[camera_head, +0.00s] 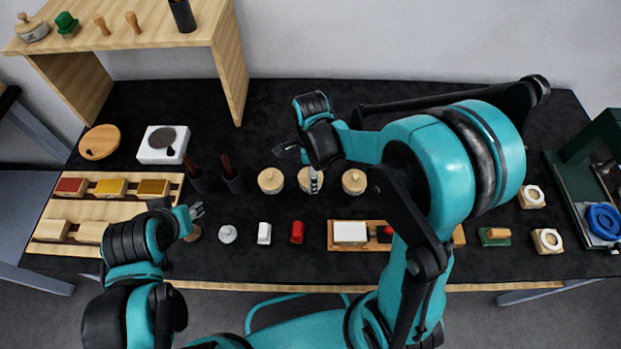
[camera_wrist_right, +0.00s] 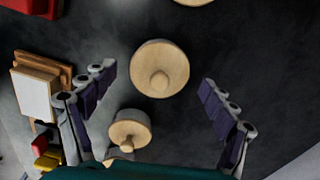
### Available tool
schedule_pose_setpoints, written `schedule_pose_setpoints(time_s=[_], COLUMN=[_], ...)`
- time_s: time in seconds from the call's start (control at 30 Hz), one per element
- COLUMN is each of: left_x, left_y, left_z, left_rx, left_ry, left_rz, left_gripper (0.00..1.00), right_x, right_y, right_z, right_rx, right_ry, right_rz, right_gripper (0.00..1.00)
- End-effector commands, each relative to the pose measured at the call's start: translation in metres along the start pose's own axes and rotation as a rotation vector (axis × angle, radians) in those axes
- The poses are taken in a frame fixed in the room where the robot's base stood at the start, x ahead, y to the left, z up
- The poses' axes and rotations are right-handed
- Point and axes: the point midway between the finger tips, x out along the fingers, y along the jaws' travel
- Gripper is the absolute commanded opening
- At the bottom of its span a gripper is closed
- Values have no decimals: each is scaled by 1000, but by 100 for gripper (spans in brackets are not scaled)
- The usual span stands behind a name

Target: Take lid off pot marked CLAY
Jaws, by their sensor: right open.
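Three round pots with pale wooden knobbed lids stand in a row in the head view: a left pot (camera_head: 271,180), a middle pot (camera_head: 304,174) and a right pot (camera_head: 354,182). No CLAY marking is legible. My right gripper (camera_head: 299,165) is over the middle pot and partly covers it. In the right wrist view the right gripper (camera_wrist_right: 157,78) is open and empty, with the middle pot's lid (camera_wrist_right: 160,68) seen between its spread fingers. The right pot's lid (camera_wrist_right: 130,127) is nearer the palm. My left gripper (camera_head: 196,210) is away to the left; its opening is unclear.
Dark cups with tools (camera_head: 231,181) stand left of the pots. A wooden shelf (camera_head: 150,45) stands at the back left. Black table is clear behind the pots.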

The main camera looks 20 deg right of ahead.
Motion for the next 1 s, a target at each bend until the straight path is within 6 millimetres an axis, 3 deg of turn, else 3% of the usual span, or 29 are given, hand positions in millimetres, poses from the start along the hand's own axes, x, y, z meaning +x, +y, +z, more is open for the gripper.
schedule_pose_setpoints(time_s=[0.27, 0.43, 0.83, 1.0], left_x=[0, 0, 0, -4], left_y=[0, 0, 0, 0], left_z=[0, 0, 0, -3], left_rx=[0, 0, 0, 0], left_ry=[0, 0, 0, 0], left_rz=[0, 0, 0, 0], left_gripper=[40, 40, 40, 40], right_x=[3, 3, 3, -10], right_y=[0, 0, 1, 1], right_z=[0, 0, 0, 0], right_rx=[0, 0, -1, -1], right_ry=[0, 0, 0, 0], right_rz=[0, 0, 1, 1], right_gripper=[86, 42, 41, 41])
